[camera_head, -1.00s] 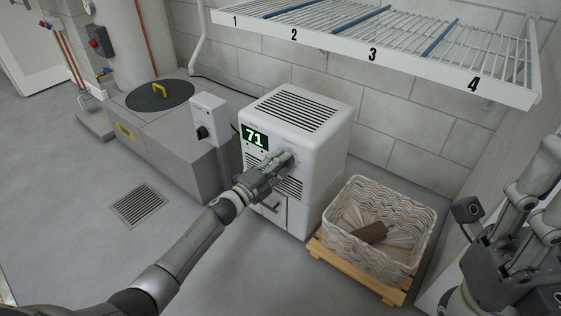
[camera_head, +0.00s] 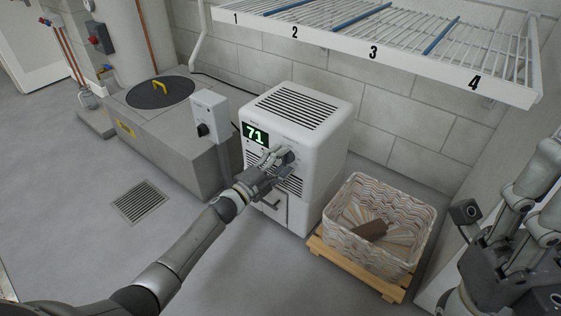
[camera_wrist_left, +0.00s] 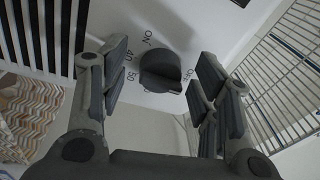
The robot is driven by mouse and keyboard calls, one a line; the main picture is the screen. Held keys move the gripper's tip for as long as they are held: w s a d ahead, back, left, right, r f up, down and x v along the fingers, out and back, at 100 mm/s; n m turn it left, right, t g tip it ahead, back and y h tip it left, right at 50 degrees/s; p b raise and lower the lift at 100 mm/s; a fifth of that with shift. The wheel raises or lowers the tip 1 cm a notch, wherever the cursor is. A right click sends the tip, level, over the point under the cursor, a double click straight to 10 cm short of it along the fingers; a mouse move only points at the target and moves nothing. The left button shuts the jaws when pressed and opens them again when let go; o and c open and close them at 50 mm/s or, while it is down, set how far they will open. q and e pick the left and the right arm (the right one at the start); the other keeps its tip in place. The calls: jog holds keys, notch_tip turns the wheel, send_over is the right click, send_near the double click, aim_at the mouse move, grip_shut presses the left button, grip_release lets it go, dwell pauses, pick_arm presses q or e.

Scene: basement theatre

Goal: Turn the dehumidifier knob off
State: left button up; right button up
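The white dehumidifier (camera_head: 325,150) stands on the floor by the wall, its lit green display (camera_head: 255,134) reading 71. Its dark round knob (camera_wrist_left: 160,72) shows in the left wrist view, on a panel with the labels ON, 40, 50 and OFF. Which mark the knob points to is not clear. My left gripper (camera_head: 274,163) is at the dehumidifier's front, right of and below the display. In the left wrist view its fingers (camera_wrist_left: 158,82) are spread, one on each side of the knob, with gaps showing. My right gripper (camera_head: 500,250) is at the right edge, away from the dehumidifier; its fingers are unclear.
A woven basket (camera_head: 350,245) with a brown item inside sits on a wooden pallet (camera_head: 396,292), right of the dehumidifier. A numbered wire shelf (camera_head: 400,52) hangs above. A grey switch box (camera_head: 210,120) stands to the left. The floor at front left is clear.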

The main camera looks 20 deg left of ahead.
pick_arm(q)
jog(key=shift+s, duration=0.1)
jog(key=v, duration=1.1)
jog(key=shift+s, duration=0.4)
jog(key=shift+a, duration=0.15)
